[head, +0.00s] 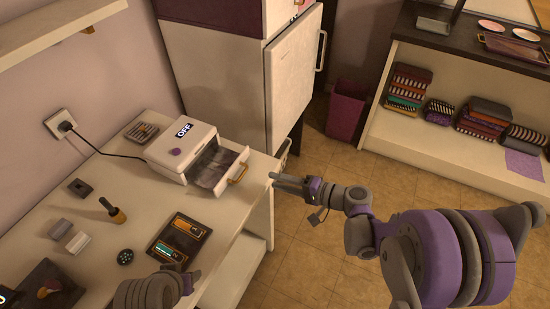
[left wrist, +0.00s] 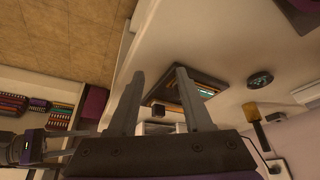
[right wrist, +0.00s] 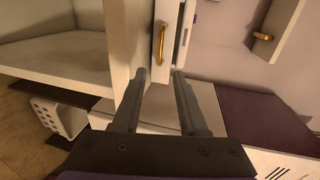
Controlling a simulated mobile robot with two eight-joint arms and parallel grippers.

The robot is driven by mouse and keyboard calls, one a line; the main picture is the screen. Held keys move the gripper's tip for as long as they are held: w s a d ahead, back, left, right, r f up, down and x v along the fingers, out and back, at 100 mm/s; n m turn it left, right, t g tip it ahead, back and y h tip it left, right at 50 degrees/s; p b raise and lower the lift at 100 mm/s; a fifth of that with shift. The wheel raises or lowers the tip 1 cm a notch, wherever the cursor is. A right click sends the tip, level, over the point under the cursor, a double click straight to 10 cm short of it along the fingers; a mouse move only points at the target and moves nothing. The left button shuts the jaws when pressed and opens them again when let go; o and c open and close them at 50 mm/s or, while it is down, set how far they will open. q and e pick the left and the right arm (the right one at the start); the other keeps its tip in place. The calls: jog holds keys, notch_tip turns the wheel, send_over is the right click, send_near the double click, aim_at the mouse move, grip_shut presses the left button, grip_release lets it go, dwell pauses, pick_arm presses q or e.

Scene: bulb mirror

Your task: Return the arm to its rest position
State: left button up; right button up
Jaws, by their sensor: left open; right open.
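My right arm comes in from the right in the head view. Its gripper (head: 288,182) is beside the right edge of the white table, near the open drawer of a white device. In the right wrist view the right gripper (right wrist: 160,80) is open and empty, with a brass handle (right wrist: 161,45) ahead of it. My left arm shows only in part at the bottom of the head view (head: 150,290). In the left wrist view the left gripper (left wrist: 160,75) is open with nothing between its fingers.
The white device (head: 180,140) with an OFF label has its drawer (head: 216,168) pulled out. A dark tray (head: 205,233) with glowing tubes, a brush-like bottle (head: 113,210) and small blocks stand on the table. A cabinet (head: 235,85) is behind; a purple bin (head: 345,110) and shelf stand right. Open floor lies between.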

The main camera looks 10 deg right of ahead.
pick_arm(q)
notch_tip(320, 180, up, 2)
jog(key=shift+w+r+p, duration=0.15)
jog(key=shift+r+p, duration=0.1)
jog(key=shift+p, duration=0.95)
notch_tip(320, 180, up, 2)
jog(key=shift+w+p, duration=0.1)
jog(key=shift+p, duration=0.8)
jog(key=r+p, duration=0.2)
jog(key=w+r+p, duration=0.1)
jog(key=r+p, duration=0.1)
jog(key=r, duration=0.1)
jog(key=shift+w+r, duration=0.15)
pick_arm(e)
jog(key=s+d+r+n+g+h, duration=0.1)
jog(key=s+d+r+n+h, duration=0.1)
jog(key=s, duration=0.5)
jog(key=s+d+r+n+g+h, duration=0.1)
jog(key=s+d+r+n+h, duration=0.1)
jog(key=s+d+h, duration=0.3)
jog(key=s+d+r+n+g+h, duration=0.1)
jog(key=s+d+r+n+h, duration=0.1)
jog(key=s+h, duration=0.4)
jog(key=s+d+r, duration=0.1)
jog(key=s+r, duration=0.1)
jog(key=s, duration=0.1)
jog(key=shift+d+r+n, duration=0.15)
jog(key=shift+r+n, duration=0.2)
jog(key=shift+n, duration=0.05)
